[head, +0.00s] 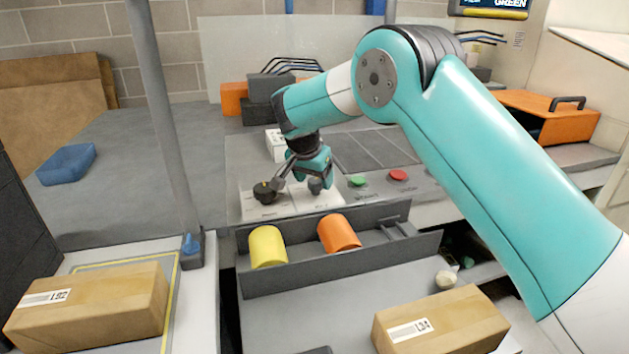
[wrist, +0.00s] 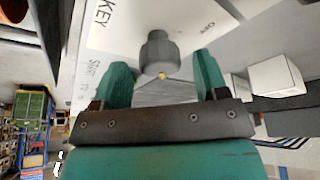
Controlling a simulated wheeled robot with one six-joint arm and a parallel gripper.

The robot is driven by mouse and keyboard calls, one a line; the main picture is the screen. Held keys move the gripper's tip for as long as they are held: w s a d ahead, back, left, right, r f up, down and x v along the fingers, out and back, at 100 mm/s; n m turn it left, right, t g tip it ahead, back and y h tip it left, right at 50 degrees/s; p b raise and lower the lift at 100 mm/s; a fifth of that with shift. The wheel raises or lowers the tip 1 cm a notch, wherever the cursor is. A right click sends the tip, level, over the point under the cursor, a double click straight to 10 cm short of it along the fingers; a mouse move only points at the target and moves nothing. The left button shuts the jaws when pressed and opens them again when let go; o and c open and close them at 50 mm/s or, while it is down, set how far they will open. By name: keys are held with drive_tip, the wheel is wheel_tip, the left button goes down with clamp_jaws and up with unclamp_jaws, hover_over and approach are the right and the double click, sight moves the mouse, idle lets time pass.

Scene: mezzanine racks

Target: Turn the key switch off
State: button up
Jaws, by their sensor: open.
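The key switch is a dark round knob (wrist: 160,52) with a small yellow mark, on a pale panel (wrist: 125,30) printed KEY and OFF in the wrist view. The yellow mark faces the gripper's palm, and OFF is printed beyond the knob on the upper right. In the head view the knob (head: 316,187) is partly hidden by my gripper (head: 305,178). My gripper is open, and in the wrist view its two teal fingers (wrist: 160,64) stand on either side of the knob with gaps. Contact with the knob is not visible.
A second black knob (head: 264,192) sits left on the panel. A green button (head: 358,181) and a red button (head: 398,175) are to the right. A grey tray (head: 300,274) with yellow (head: 268,246) and orange (head: 339,233) cylinders stands in front. A post (head: 160,110) rises left.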

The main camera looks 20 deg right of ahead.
drive_tip(key=shift+w+d+f, duration=0.15)
drive_tip(key=shift+w+f, duration=0.05)
drive_tip(key=shift+f, duration=0.35)
drive_tip(key=c, duration=0.9)
